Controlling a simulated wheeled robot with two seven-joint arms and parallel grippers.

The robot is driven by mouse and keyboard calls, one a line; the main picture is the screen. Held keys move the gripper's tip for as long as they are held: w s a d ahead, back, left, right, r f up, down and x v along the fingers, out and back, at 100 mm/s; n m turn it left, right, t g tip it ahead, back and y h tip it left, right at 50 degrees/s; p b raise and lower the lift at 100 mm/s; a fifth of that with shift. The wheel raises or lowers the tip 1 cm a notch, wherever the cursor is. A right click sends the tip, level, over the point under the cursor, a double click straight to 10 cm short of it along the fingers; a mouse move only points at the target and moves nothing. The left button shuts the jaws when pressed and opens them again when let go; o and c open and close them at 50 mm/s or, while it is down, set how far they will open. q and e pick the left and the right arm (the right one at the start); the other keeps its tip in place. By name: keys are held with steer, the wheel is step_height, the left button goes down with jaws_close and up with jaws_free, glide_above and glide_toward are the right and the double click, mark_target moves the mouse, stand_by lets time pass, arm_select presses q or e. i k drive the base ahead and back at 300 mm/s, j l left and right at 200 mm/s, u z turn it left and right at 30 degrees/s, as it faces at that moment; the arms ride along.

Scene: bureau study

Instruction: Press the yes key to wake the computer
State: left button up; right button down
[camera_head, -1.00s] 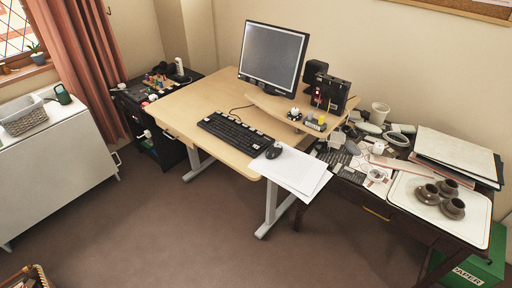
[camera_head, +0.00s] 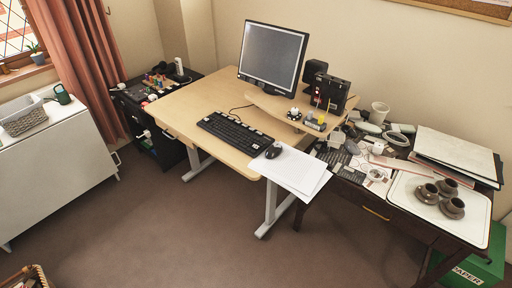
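A black keyboard (camera_head: 235,133) lies on the light wooden desk (camera_head: 185,108). Its single keys are too small to read, so I cannot tell which one is the yes key. A monitor (camera_head: 273,56) with a blank grey screen stands at the back of the desk. A black mouse (camera_head: 273,151) is beside the keyboard's right end, near white paper sheets (camera_head: 298,174) that overhang the desk's front right corner. Neither of my grippers is in view.
A crowded side table (camera_head: 375,212) stands right of the desk, with a white tray (camera_head: 408,205) holding brown pots. A black cabinet (camera_head: 172,150) stands left of the desk, a white cabinet (camera_head: 60,170) further left. The brown floor (camera_head: 190,235) in front is clear.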

mark_target(256, 147)
steer(key=i+l+u, duration=0.1)
steer(key=i, duration=0.7)
steer(key=i+l+u, duration=0.15)
steer(key=i, duration=0.65)
